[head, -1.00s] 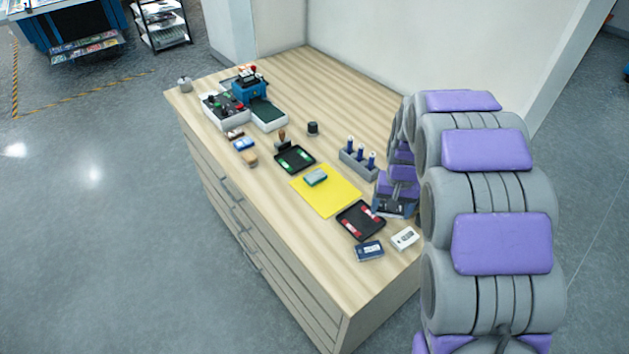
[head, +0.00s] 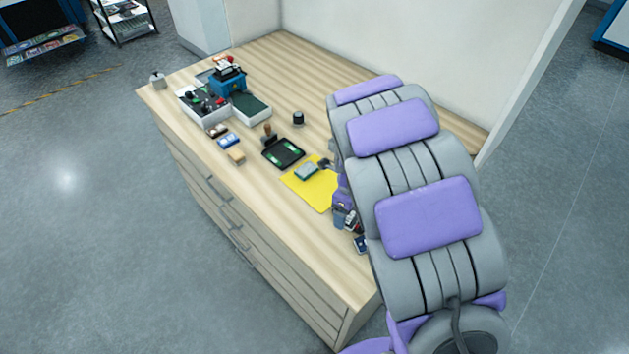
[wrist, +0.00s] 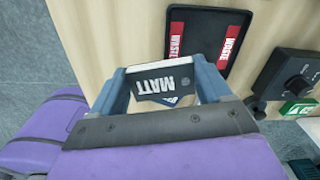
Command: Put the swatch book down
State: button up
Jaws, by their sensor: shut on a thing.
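The swatch book (wrist: 163,84) is a dark block with white MATT lettering and a pale edge. It sits between the two blue fingers of my gripper (wrist: 160,73) in the wrist view, and the fingers are shut on it. In the head view my arm covers most of the gripper and the book, at the right part of the wooden cabinet top (head: 290,235). I cannot tell whether the book touches the top. A black tray with red WASTE labels (wrist: 207,38) lies just beyond the book in the wrist view.
A yellow sheet (head: 311,190) bears a teal block (head: 306,171). Left of it are a black tray with green labels (head: 283,152), a stamp (head: 267,133) and a blue device (head: 228,80). A dark box (head: 361,244) is partly hidden by my arm.

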jog(key=shift+s+f+m, duration=0.15)
jog(key=shift+s+m, duration=0.05)
jog(key=shift+m, duration=0.5)
jog(key=shift+d+m, duration=0.15)
jog(key=shift+m, duration=0.15)
jog(key=shift+d+f, duration=0.1)
jog(key=shift+d, duration=0.15)
jog(key=shift+m, duration=0.3)
jog(key=w+a, duration=0.1)
jog(key=w, duration=0.1)
jog(key=w+a+b, duration=0.1)
jog(key=w+a, duration=0.1)
jog(key=w, duration=0.1)
jog(key=w+a+f, duration=0.1)
jog(key=w, duration=0.2)
jog(key=shift+w+a, duration=0.2)
jog(key=shift+w, duration=0.05)
jog(key=b, duration=0.2)
send_over(326, 187)
jog(key=shift+s+d+f, duration=0.2)
jog(key=shift+s+d, duration=0.15)
jog(key=shift+s, duration=0.1)
jog(key=shift+w+a, duration=0.5)
jog(key=shift+a, duration=0.05)
jog(key=shift+a+f, duration=0.15)
jog(key=shift+f, duration=0.15)
jog(key=f, duration=0.3)
jog(key=shift+d+b, duration=0.2)
jog(key=shift+b, duration=0.2)
jog(key=shift+d, duration=0.1)
